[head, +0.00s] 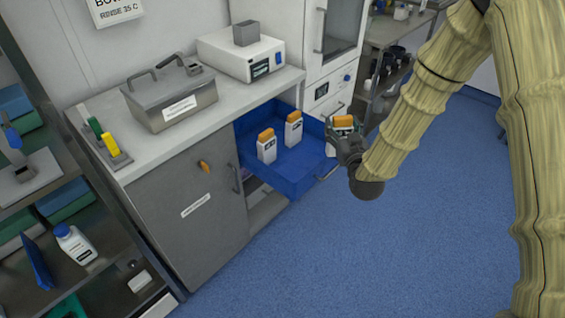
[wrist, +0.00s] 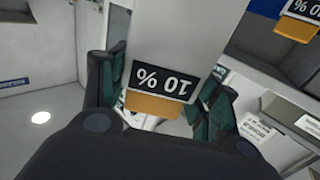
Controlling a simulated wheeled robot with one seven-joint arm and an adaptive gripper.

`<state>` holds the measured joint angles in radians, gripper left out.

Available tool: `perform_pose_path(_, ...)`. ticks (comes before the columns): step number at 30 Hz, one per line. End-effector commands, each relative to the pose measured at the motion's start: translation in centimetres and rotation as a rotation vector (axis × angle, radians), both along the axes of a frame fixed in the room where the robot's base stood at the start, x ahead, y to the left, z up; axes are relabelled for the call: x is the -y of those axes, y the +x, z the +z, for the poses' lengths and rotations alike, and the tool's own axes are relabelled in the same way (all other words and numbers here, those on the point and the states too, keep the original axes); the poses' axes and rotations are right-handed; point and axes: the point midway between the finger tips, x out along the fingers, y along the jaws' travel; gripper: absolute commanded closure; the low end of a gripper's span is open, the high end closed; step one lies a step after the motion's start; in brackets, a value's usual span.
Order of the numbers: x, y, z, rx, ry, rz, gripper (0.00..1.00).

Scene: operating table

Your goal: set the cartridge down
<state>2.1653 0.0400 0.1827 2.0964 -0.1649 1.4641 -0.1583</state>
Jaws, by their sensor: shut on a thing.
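My gripper (head: 344,132) is shut on a white cartridge with an orange top (head: 343,121), at the right edge of the open blue drawer (head: 290,173) in the head view. In the wrist view the held cartridge (wrist: 172,45) sits between the two fingers, its black "10 %" label and orange end facing the camera. My gripper hides its lower part in the head view, and I cannot tell its height over the drawer. Two similar cartridges, a left one (head: 267,146) and a right one (head: 293,128), stand upright in the drawer.
The drawer's front right floor looks clear. The counter (head: 103,101) above holds a metal lidded bath (head: 173,95) and a white device (head: 241,54). A grey cabinet door (head: 195,235) is left of the drawer. A shelf rack (head: 100,270) stands at left.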

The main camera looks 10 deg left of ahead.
Motion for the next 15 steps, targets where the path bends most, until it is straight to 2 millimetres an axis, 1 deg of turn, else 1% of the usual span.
perform_pose_path(1,-0.5,0.4,-0.8,0.006,0.0,0.014,0.66)
perform_pose_path(2,-0.8,0.6,-0.9,0.004,0.0,0.023,0.66)
perform_pose_path(9,-3.2,1.8,-0.8,0.005,-0.001,0.094,0.66)
perform_pose_path(15,-5.1,2.4,-0.7,0.006,0.001,0.151,0.66)
